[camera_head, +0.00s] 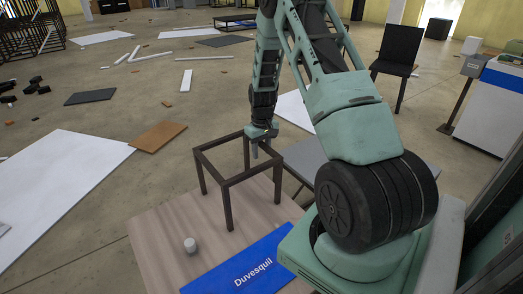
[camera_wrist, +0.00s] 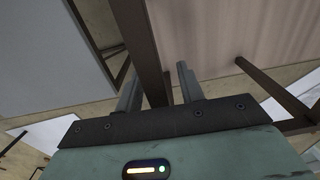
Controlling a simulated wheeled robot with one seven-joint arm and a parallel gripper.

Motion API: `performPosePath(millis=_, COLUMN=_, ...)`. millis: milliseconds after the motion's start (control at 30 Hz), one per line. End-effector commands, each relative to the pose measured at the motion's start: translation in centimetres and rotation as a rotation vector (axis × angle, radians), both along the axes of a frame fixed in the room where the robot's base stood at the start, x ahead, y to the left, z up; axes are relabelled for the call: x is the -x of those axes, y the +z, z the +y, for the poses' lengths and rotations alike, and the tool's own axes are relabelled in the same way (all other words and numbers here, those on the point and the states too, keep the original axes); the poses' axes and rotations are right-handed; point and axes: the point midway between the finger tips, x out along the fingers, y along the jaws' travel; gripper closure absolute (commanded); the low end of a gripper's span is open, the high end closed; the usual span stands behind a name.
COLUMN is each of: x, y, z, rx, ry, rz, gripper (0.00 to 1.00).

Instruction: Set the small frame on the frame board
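The small frame (camera_head: 228,182) is a dark brown open box of thin bars. It stands upright on a pale wood-grained board (camera_head: 165,235), which may be the frame board. My gripper (camera_head: 256,150) points down at the frame's far right top bar. In the wrist view, a dark frame bar (camera_wrist: 143,45) runs between my two separated fingers (camera_wrist: 158,88). A gap shows beside the right finger, so the gripper looks open around the bar, not clamped. The wood surface (camera_wrist: 205,35) also shows there. Contact between the fingers and the bar is hard to judge.
A grey surface (camera_head: 305,160) adjoins at right. White panels (camera_head: 55,180) and a brown sheet (camera_head: 158,136) lie on the floor at left.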

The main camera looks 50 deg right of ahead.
Motion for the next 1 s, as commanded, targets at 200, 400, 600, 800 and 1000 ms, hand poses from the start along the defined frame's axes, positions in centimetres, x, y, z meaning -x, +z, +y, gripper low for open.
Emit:
performPosePath(millis=200, x=-0.1, y=2.9, z=-0.1, rx=0.003, ry=0.0, rz=-0.004, gripper=0.62)
performPosePath(millis=400, x=0.0, y=7.1, z=-0.1, rx=0.003, ry=0.001, rz=-0.004, gripper=0.62)
performPosePath(millis=600, x=0.0, y=10.4, z=-0.2, rx=0.003, ry=0.001, rz=-0.002, gripper=0.62)
performPosePath(millis=800, x=0.0, y=11.8, z=-0.2, rx=0.001, ry=0.0, rz=0.0, gripper=0.62)
performPosePath(millis=1000, x=-0.7, y=12.6, z=2.5, rx=-0.008, ry=0.035, rz=-0.008, gripper=0.62)
